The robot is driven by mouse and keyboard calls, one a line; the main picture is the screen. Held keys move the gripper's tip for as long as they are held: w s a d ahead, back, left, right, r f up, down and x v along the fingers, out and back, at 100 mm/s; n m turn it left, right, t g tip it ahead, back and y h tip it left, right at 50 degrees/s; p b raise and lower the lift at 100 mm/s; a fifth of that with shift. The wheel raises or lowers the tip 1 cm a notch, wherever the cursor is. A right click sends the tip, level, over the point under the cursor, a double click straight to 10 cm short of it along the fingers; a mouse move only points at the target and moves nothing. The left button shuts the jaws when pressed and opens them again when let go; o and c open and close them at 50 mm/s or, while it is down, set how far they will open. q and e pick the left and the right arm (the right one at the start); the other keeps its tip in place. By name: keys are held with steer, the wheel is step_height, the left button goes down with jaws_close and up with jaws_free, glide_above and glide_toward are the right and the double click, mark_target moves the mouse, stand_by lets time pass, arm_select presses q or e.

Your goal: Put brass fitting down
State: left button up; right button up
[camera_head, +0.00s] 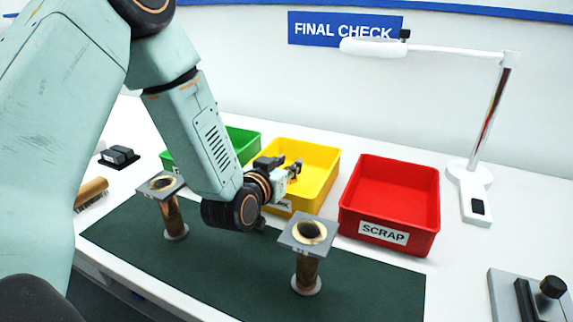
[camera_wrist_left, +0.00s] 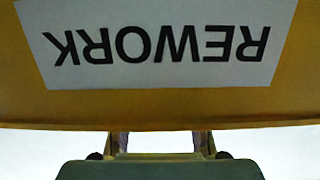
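My left gripper (camera_head: 296,170) reaches over the front of the yellow bin (camera_head: 318,158), and its tips are over the bin's inside. In the left wrist view the bin's front wall with the upside-down REWORK label (camera_wrist_left: 155,45) fills the upper part. There the gripper's fingers (camera_wrist_left: 160,143) stand apart, with no fitting visible between them. Two upright brass pieces with square grey top plates stand on the green mat: one at left (camera_head: 173,215) and one at right (camera_head: 306,270). Neither is touched by the gripper. My right gripper is not in view.
A green bin (camera_head: 243,142) stands partly behind my arm, and a red SCRAP bin (camera_head: 430,205) is at right. A brush (camera_head: 91,193) and a dark block (camera_head: 119,156) lie at left. The green mat (camera_head: 375,285) has bare room at right.

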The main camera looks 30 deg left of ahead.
arm_select(q)
steer(key=shift+o, duration=1.4)
steer(key=shift+s+d+r, duration=0.1)
steer(key=shift+s+r, duration=0.05)
steer(key=shift+o, duration=0.2)
steer(key=shift+w+f, duration=0.25)
steer(key=shift+w, duration=0.05)
steer(key=shift+s+r, duration=0.15)
steer(key=shift+r, duration=0.35)
steer(key=shift+r+p, duration=0.5)
steer(key=shift+p, duration=0.1)
steer(key=s+r+p, duration=0.1)
steer(key=s+p, duration=0.4)
steer(key=s, duration=0.7)
steer(key=shift+d+r+p, duration=0.25)
steer(key=shift+r+p, duration=0.15)
steer(key=shift+w, duration=0.2)
steer(key=shift+s, duration=0.1)
